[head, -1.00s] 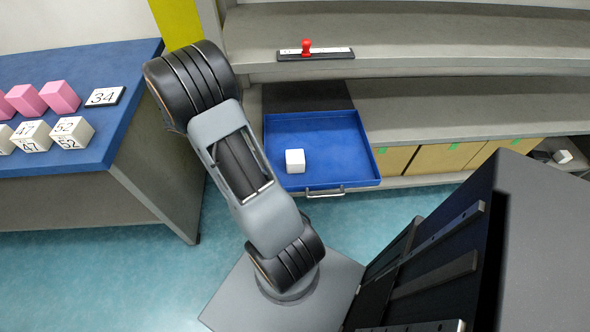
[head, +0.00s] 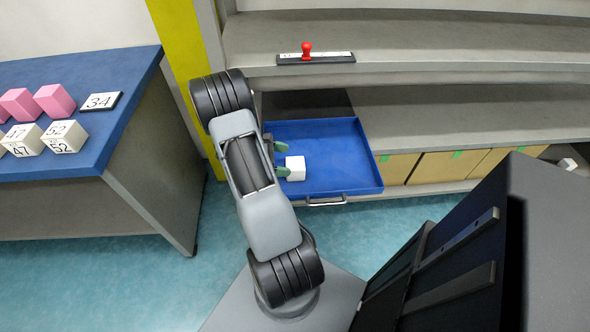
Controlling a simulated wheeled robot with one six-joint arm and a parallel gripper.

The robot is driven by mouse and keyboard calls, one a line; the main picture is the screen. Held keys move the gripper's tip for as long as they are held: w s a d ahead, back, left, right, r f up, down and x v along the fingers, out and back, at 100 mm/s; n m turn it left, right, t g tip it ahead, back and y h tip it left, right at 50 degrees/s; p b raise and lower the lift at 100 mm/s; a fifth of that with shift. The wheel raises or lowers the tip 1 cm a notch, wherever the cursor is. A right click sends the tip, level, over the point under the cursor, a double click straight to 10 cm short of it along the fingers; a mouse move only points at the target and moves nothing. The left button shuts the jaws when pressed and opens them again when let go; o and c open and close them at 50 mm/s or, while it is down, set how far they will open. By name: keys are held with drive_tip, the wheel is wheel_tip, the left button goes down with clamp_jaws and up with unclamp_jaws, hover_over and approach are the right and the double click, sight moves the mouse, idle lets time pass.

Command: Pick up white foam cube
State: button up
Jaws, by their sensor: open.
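A plain white foam cube (head: 295,168) lies in the left part of an open blue drawer (head: 345,170). My gripper (head: 282,161) shows just to the left of the cube, with its green fingers over the drawer. The fingers are apart, one near the cube's back left and one near its front left. I cannot tell whether they touch it. My arm hides the gripper's base and the drawer's left edge.
A slider with a red knob (head: 307,50) sits on the shelf edge above the drawer. Several cardboard boxes (head: 440,164) stand right of it. A blue-topped table (head: 120,110) with pink and numbered white cubes stands at the left.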

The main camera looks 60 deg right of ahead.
sight(295, 163)
drive_tip(key=shift+a+b+x, duration=0.2)
drive_tip(key=shift+b+x, duration=0.1)
drive_tip(key=shift+x, duration=2.4)
drive_tip(key=shift+s+f, duration=0.1)
drive_tip(key=c, duration=1)
